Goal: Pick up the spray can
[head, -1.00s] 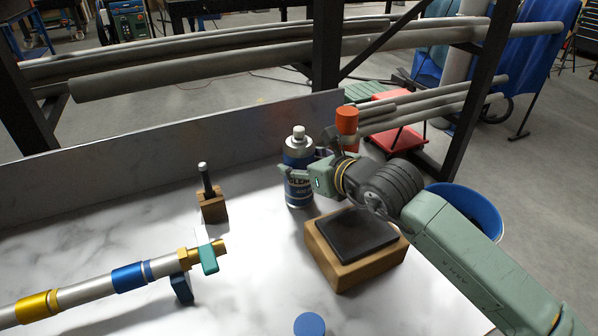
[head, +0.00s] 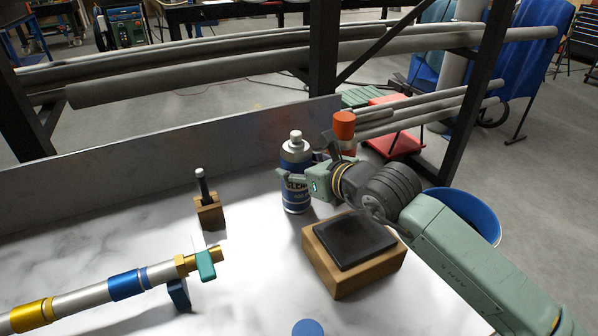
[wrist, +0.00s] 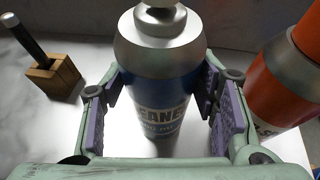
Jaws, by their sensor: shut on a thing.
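The spray can (head: 297,160) is a blue and silver can with a white cap, upright on the marble table near the back panel. My gripper (head: 300,183) reaches it from the right in the head view, its fingers around the can's middle. In the wrist view the can (wrist: 160,62) stands between the two purple-padded fingers of my gripper (wrist: 168,98), which is shut on it. Part of its label shows between the fingers. I cannot tell whether the base is touching the table.
An orange-topped can (head: 344,126) stands close to the right, partly behind my arm; it also shows in the wrist view (wrist: 285,80). A wooden block with a black pad (head: 338,268) lies in front. A small wooden holder (head: 209,215) stands left. A metal pipe (head: 65,300) lies front left.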

